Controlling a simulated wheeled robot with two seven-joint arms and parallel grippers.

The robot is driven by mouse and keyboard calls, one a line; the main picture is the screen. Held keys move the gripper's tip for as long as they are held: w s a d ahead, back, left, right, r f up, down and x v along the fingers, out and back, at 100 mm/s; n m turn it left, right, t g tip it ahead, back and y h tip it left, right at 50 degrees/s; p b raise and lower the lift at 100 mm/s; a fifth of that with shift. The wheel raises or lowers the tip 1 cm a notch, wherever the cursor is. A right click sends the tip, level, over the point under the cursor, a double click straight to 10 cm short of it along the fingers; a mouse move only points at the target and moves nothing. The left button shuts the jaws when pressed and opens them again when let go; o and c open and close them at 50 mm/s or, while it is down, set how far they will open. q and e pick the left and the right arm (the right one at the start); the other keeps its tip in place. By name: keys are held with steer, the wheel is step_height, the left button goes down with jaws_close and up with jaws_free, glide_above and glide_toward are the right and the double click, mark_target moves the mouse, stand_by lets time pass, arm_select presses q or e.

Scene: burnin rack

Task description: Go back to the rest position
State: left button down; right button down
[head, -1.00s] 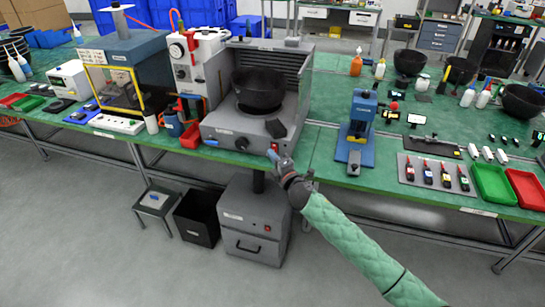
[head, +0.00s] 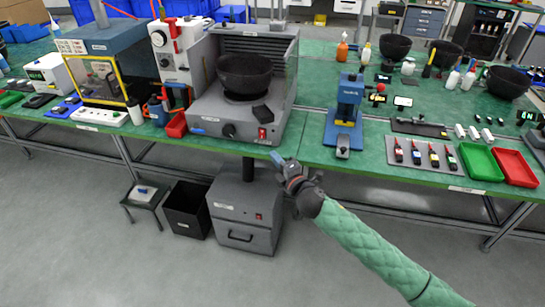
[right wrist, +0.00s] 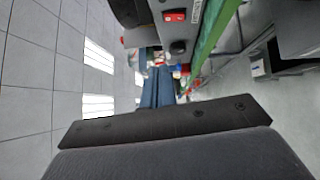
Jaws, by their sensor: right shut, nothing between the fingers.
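My right gripper (head: 277,160) is shut and empty. In the head view it is in front of the bench's front edge, just below and right of the red switch of the grey machine (head: 213,118). A small gap seems to lie between it and the machine. My right arm in its green sleeve reaches in from the lower right. In the right wrist view the dark gripper body fills the bottom, and the machine's front with the red switch (right wrist: 174,16) shows at the top. My left gripper is not in view.
The green bench (head: 385,165) runs across the view. A black bowl (head: 244,76) sits in the grey machine. A blue press (head: 346,112) stands to its right. Below are a grey cabinet (head: 243,213), a black bin (head: 186,210) and a small stool (head: 146,194). The floor in front is clear.

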stand_by(0.5)
steer(key=s+d+m+g+h, duration=0.5)
steer(key=d+m+h, duration=0.5)
steer(key=m, duration=0.6)
steer(key=s+f+m+g+y, duration=0.1)
steer(key=s+f, duration=0.5)
steer(key=s, duration=0.7)
steer(key=s+f+m+g, duration=0.3)
steer(key=s+f+g, duration=0.3)
steer(key=s, duration=0.8)
steer(key=s+f+m+g+y, duration=0.1)
steer(key=s+f+m+g, duration=0.1)
steer(key=s+f, duration=0.6)
steer(key=s+g, duration=0.1)
steer(key=s, duration=0.4)
steer(key=shift+s+a+y, duration=0.15)
steer(key=shift+s+y, duration=0.1)
steer(key=shift+y, duration=0.05)
